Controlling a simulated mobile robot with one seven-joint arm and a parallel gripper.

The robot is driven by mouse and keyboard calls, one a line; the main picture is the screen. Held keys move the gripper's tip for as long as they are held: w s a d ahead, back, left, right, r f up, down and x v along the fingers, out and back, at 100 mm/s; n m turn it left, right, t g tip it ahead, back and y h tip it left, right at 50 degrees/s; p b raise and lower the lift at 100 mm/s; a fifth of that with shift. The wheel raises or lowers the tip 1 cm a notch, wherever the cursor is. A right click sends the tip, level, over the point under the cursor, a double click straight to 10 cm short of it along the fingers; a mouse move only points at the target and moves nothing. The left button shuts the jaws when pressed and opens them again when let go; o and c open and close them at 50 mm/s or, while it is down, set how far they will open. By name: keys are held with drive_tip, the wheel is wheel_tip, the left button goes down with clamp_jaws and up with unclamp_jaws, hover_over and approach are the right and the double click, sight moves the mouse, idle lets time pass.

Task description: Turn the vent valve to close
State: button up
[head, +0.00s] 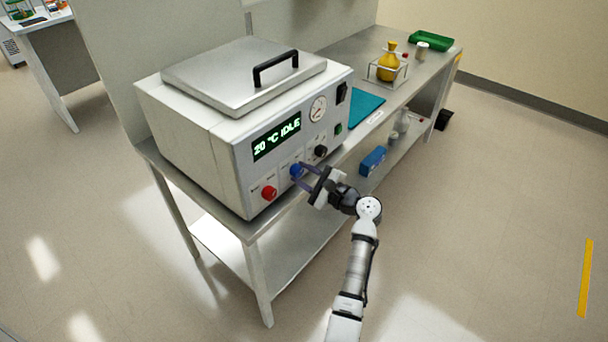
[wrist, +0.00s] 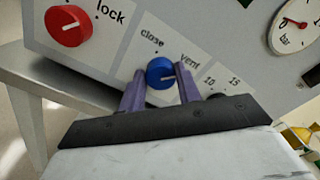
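The vent valve is a blue round knob (head: 296,171) low on the front panel of a grey-white chamber (head: 190,140). In the wrist view the blue knob (wrist: 159,72) has the words "close" at its upper left and "vent" at its upper right. Its pale pointer line faces right, towards the "vent" side. My gripper (head: 301,172) reaches the panel from the right. In the wrist view its two purple fingers (wrist: 160,75) stand on either side of the knob and appear to touch it. The finger contact is partly hidden.
A red knob (head: 269,193) marked "lock" is left of the vent knob, and a black knob (head: 320,151) is right of it. A gauge (head: 318,109) and a display (head: 277,136) reading "20 °C IDLE" are above.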

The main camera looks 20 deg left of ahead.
drive_tip(key=c, duration=0.4)
drive_tip(key=shift+f+b, duration=0.1)
drive_tip(key=shift+b, duration=0.2)
drive_tip(key=n+b, duration=0.2)
drive_tip(key=b, duration=0.1)
drive_tip(key=shift+f+n, duration=0.25)
drive_tip(key=shift+n, duration=0.05)
drive_tip(key=n+b, duration=0.5)
drive_tip(key=b, duration=0.1)
drive_tip(key=shift+f, duration=0.15)
drive_tip(key=n+b, duration=0.6)
drive_tip(key=b, duration=0.2)
drive_tip(key=shift+n, duration=0.3)
drive_tip(key=n+b, duration=0.3)
drive_tip(key=b, duration=0.1)
drive_tip(key=shift+n, duration=0.3)
